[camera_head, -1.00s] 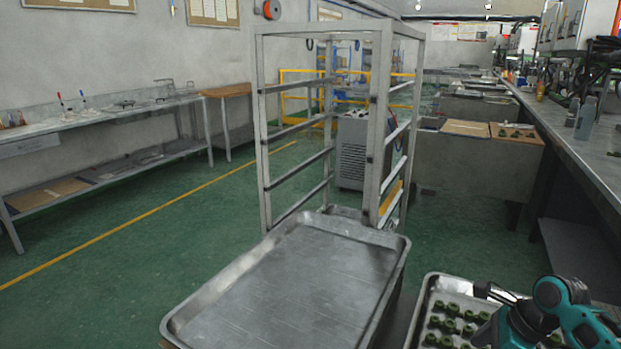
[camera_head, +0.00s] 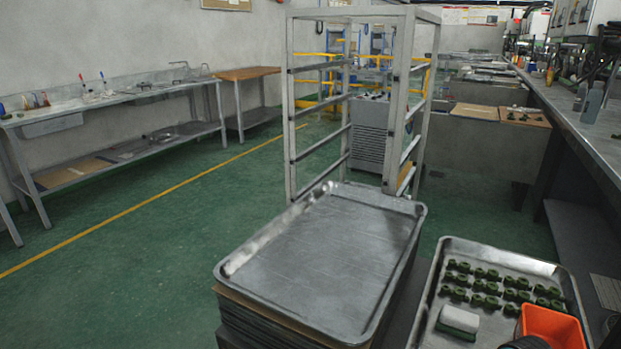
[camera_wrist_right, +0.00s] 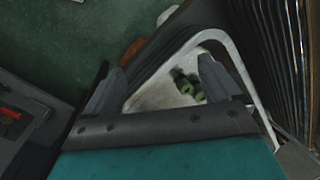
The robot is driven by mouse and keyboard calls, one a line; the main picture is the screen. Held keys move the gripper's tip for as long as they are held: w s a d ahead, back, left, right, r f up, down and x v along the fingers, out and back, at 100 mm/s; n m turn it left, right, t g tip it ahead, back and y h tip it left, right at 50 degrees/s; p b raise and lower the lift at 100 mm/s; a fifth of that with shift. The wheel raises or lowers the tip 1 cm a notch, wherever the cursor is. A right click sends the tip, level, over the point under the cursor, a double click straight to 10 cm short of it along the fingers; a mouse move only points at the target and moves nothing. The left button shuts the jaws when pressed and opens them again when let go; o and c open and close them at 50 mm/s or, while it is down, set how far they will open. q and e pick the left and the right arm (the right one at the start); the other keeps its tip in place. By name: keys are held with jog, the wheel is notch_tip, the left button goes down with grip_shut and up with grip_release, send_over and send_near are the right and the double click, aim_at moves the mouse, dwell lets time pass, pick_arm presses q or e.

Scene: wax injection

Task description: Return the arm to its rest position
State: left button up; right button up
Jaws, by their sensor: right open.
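My right gripper (camera_wrist_right: 160,84) shows in the right wrist view with its two dark fingers spread apart and nothing between the tips. Beyond the fingers lies a pale tray surface (camera_wrist_right: 150,97) with a few green parts (camera_wrist_right: 188,88) on it. Neither of my grippers can be made out in the head view. A dark shape at its bottom edge is too cut off to identify.
A stack of metal trays (camera_head: 320,262) stands in front, its top tray empty. Right of it, a tray (camera_head: 440,262) holds several green parts (camera_head: 488,288), a white-and-green block (camera_head: 458,320) and an orange bin (camera_head: 550,327). A metal rack (camera_head: 402,110) stands behind. Green floor (camera_head: 130,240) is open left.

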jog(key=s+a+r+n+t+h, duration=0.1)
jog(key=s+a+r+n, duration=0.1)
jog(key=s+n, duration=0.5)
jog(key=s+a+r+n+t+h, duration=0.1)
jog(key=s+a+r+n, duration=0.15)
jog(key=s+n, duration=0.4)
jog(key=w+a+f+n+t+y+p, duration=0.1)
jog(key=w+a+f+t+p, duration=0.1)
jog(key=w+f+t, duration=0.4)
jog(key=shift+w+a+f+n+t+y, duration=0.35)
jog(key=shift+w+a+t, duration=0.1)
jog(key=shift+w, duration=0.3)
